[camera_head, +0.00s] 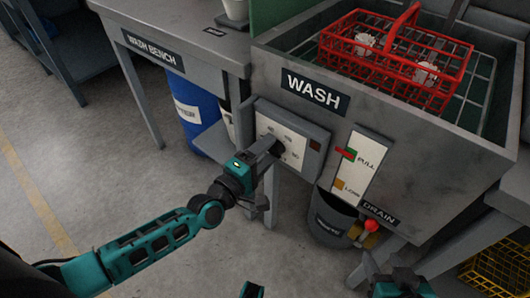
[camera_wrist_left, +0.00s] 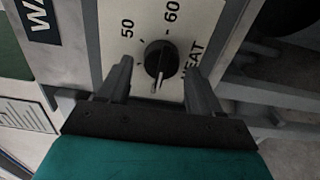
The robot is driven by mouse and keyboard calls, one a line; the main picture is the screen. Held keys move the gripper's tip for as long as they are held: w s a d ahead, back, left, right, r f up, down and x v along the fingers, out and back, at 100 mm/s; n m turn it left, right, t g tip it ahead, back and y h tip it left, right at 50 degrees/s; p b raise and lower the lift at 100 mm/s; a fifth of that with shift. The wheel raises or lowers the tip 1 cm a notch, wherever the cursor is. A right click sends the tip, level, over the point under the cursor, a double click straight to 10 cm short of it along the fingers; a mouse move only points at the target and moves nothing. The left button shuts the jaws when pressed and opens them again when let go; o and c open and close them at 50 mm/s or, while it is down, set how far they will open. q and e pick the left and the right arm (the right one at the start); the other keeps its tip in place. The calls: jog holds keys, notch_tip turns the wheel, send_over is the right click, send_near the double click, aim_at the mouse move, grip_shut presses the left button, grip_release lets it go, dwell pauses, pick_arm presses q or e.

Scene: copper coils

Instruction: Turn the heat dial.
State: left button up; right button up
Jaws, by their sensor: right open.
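The heat dial (camera_wrist_left: 159,60) is a round black knob on a white panel marked 50, 60 and HEAT. Its light mark points toward the bottom of the left wrist view. My left gripper (camera_wrist_left: 158,68) is open, with one finger on each side of the dial and visible gaps between. In the head view my left gripper (camera_head: 268,152) is at the dial panel (camera_head: 297,147) on the wash unit's front and hides the dial. My right gripper (camera_head: 402,284) is partly in view at the bottom right, away from the panel; its fingers are not clear.
A pull-and-lock plate (camera_head: 359,168) with a red handle is right of the panel. Below it are a dark bucket (camera_head: 332,222) and a red-knobbed drain valve (camera_head: 369,226). A red basket (camera_head: 395,58) sits above the wash unit. A blue barrel (camera_head: 196,115) stands left.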

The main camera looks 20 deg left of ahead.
pick_arm(q)
jog(key=p+v, duration=0.1)
jog(key=v, duration=1.2)
jog(key=shift+p, duration=0.4)
pick_arm(e)
jog(key=shift+r, duration=0.95)
pick_arm(q)
jog(key=shift+d, duration=0.1)
jog(key=s+d+m+g, duration=0.1)
jog(key=d+m+g, duration=0.2)
jog(key=d+m, duration=0.45)
jog(key=s+a+r+m+g+y+p, duration=0.3)
jog(key=m+p, duration=0.6)
jog(key=p, duration=0.4)
notch_tip(320, 180, up, 3)
jog(key=a+y, duration=0.1)
jog(key=a, duration=0.1)
jog(key=shift+s+a+r+p, duration=0.2)
jog(key=shift+s+a+p, duration=0.15)
jog(key=shift+a+p, duration=0.05)
pick_arm(e)
jog(key=s+d+r, duration=0.1)
jog(key=d+r, duration=0.2)
jog(key=r, duration=0.6)
jog(key=shift+s+r+h, duration=0.2)
jog(key=shift+r+h, duration=0.1)
jog(key=shift+h, duration=0.1)
